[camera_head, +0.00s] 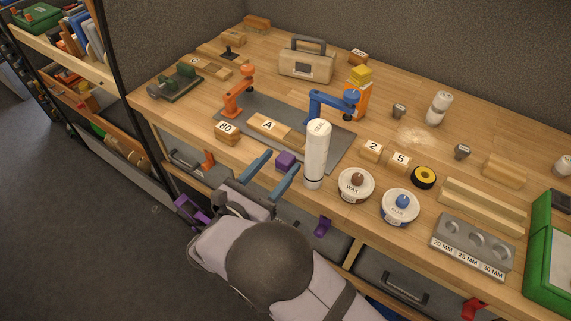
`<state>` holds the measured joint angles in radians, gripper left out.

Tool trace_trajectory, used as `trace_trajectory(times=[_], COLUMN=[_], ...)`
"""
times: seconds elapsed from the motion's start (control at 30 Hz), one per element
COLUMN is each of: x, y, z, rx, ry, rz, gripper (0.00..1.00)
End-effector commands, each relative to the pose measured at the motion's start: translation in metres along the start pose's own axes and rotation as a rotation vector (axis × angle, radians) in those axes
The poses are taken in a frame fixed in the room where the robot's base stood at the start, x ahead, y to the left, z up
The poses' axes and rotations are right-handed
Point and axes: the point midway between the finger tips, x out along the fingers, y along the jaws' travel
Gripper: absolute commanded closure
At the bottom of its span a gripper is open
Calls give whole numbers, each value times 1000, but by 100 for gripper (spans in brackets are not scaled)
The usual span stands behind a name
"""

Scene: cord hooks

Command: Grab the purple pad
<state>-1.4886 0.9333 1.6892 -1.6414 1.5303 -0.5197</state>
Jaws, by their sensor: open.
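A small purple pad (286,161), shaped like a block, rests near the front edge of the wooden workbench, left of a white bottle. My gripper (274,172) is open, with two blue fingers that reach over the bench edge from the front. The pad appears between or just beyond the fingertips. The right finger overlaps the pad's lower right side in the picture. I cannot tell whether either finger touches it.
A tall white bottle (316,155) stands close right of the pad. A wax tin (356,187) and a glue tin (400,207) sit farther right. Sanding block 80 (227,132) is to the left. A grey mat (338,152) with clamps and board A (270,128) lies behind.

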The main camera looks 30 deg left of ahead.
Motion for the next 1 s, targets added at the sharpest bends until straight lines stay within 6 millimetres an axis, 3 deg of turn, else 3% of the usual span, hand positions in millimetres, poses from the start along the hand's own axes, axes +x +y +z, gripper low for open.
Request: trace_trajectory(times=[0.23, 0.47, 0.8, 1.0], x=[18, 24, 62, 72], y=[-1, 0, -1, -1], z=[2, 0, -2, -4], rx=[1, 2, 1, 1], ry=[0, 0, 0, -1], rz=[-2, -1, -1, 0], gripper=[47, 47, 47, 47])
